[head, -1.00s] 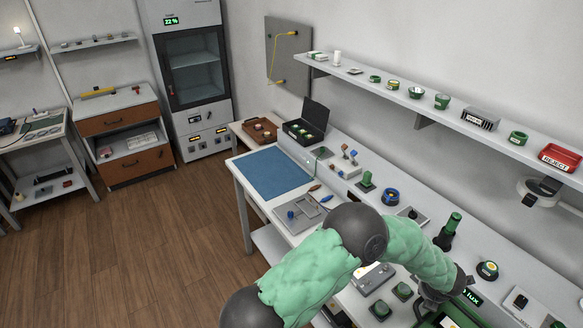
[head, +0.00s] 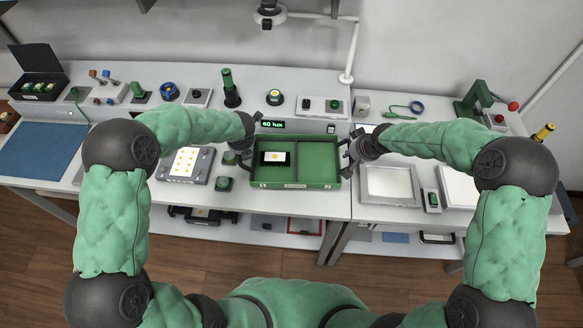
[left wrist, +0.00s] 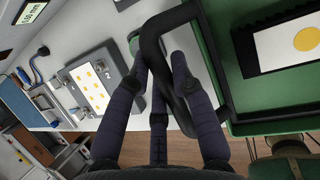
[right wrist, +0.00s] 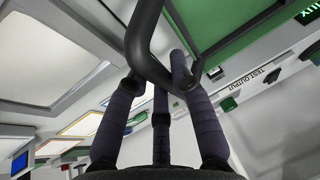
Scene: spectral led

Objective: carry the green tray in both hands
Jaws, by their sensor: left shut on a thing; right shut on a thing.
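The green tray (head: 318,165) is at the bench's front edge in the head view, with a divider making two compartments. Its left compartment holds a black-framed white piece with a yellow dot (head: 275,158); the right compartment looks empty. My left gripper (head: 243,158) is shut on the tray's left black handle, also seen in the left wrist view (left wrist: 152,50). My right gripper (head: 349,158) is shut on the right handle, seen in the right wrist view (right wrist: 140,45). The tray looks about level. I cannot tell whether it touches the bench.
A panel with yellow dots (head: 186,164) and green-topped blocks stand left of the tray. A framed pale panel (head: 390,184) lies to its right, beside a small green-buttoned box (head: 432,200). A lux display (head: 272,125) is behind it. A lower shelf runs beneath.

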